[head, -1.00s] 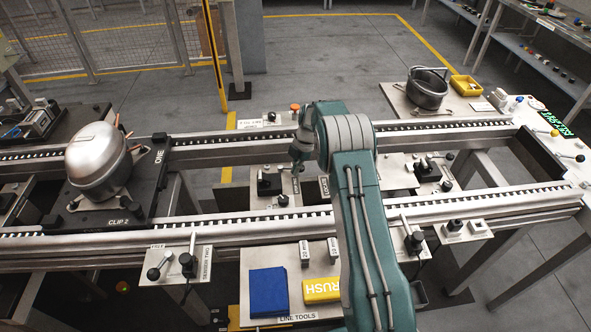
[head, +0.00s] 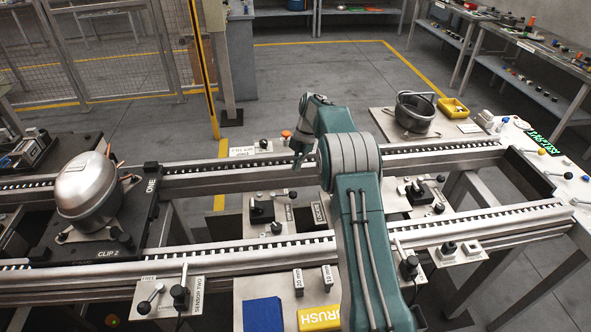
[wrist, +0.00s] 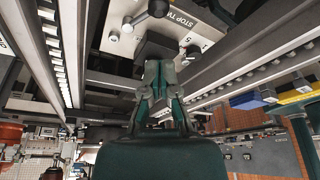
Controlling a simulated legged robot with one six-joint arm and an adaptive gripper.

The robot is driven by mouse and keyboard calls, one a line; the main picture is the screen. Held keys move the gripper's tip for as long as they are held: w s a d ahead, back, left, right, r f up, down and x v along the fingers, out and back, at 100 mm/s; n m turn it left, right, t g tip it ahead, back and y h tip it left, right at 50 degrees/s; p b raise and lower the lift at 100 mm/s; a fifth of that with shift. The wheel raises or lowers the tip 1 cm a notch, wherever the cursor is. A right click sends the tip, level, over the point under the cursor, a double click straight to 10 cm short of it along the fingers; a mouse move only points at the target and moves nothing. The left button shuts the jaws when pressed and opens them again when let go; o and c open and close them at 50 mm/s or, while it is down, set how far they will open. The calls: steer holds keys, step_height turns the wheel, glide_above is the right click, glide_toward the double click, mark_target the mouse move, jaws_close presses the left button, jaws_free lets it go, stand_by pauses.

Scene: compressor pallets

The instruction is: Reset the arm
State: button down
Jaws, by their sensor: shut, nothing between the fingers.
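My teal arm rises from the bottom of the head view and bends over the conveyor. My gripper (head: 297,160) hangs at its end above the gap between the two rails, left of the arm's elbow. In the wrist view my gripper (wrist: 160,75) has its fingers together, with nothing between them. A lever panel marked STOP (wrist: 165,20) shows beyond the fingertips. The gripper appears clear of the rails.
A silver compressor (head: 88,190) sits on a dark pallet (head: 95,240) at left. A metal pot (head: 414,112) stands back right.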

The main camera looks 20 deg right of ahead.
steer(key=s+a+r+m+t+h, duration=0.1)
steer(key=s+a+r+m, duration=0.1)
steer(key=s+r+m, duration=0.4)
steer(key=s+a+r+m+t, duration=0.1)
steer(key=s+a+r, duration=0.1)
steer(key=s+r, duration=0.45)
steer(key=s+a+r+m+t+h, duration=0.1)
steer(key=s+a+r+m, duration=0.25)
steer(key=r, duration=0.55)
steer(key=s+a+f+m+t+h, duration=0.1)
steer(key=s+m, duration=1)
steer(key=s, duration=1.3)
steer(key=a+t, duration=0.1)
steer(key=t, duration=0.1)
steer(key=shift+s+a+t, duration=0.2)
steer(key=shift+s+t, duration=0.05)
steer(key=shift+t, duration=0.15)
steer(key=shift+m, duration=0.25)
